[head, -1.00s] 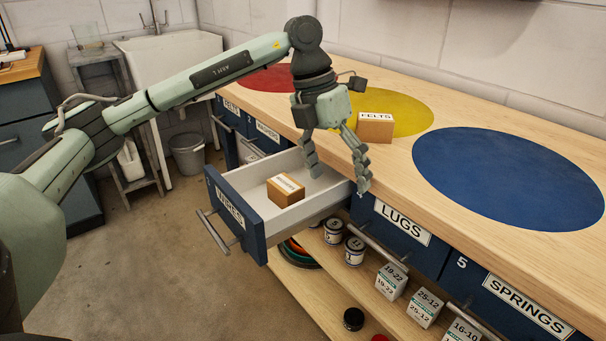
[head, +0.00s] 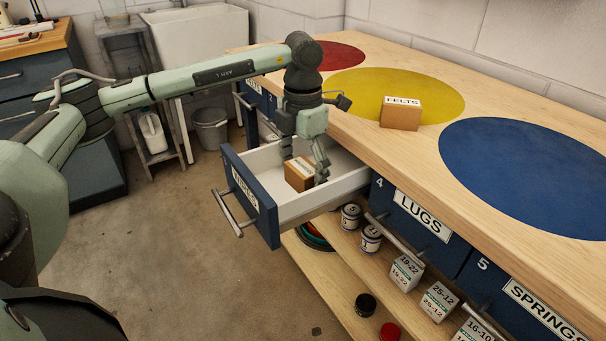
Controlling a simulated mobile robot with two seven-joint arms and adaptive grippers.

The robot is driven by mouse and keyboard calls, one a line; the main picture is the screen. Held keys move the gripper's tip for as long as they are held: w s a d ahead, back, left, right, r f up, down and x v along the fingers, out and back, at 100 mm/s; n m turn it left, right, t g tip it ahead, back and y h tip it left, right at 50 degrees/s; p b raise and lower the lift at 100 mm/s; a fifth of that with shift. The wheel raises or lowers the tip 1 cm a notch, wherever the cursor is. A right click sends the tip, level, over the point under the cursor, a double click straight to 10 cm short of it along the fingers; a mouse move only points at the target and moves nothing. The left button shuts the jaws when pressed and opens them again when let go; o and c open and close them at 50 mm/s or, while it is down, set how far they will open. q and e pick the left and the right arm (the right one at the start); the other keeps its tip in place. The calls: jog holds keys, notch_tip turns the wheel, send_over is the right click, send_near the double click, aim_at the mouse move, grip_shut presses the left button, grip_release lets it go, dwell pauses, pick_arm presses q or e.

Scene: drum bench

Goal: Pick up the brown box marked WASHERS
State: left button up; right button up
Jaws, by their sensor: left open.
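The brown box (head: 298,178) lies in the open drawer labelled WIRES (head: 318,204). Its top has a white label that is too small and partly covered to read clearly. My left gripper (head: 305,172) points down into the drawer with its fingers apart. One finger is at the box's far left side and the other at its right side. I cannot tell whether either finger touches the box. My right gripper is not in the head view.
A brown box marked FELTS (head: 400,114) stands on the yellow circle (head: 350,88) of the bench top. The drawer front (head: 248,198) and its handle stick out over the floor. Cans and small cartons (head: 405,270) stand on the shelf below.

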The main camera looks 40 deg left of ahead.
pick_arm(q)
jog(key=c, duration=1.2)
jog(key=shift+c, duration=0.3)
jog(key=shift+r, duration=0.2)
jog(key=shift+c, duration=0.2)
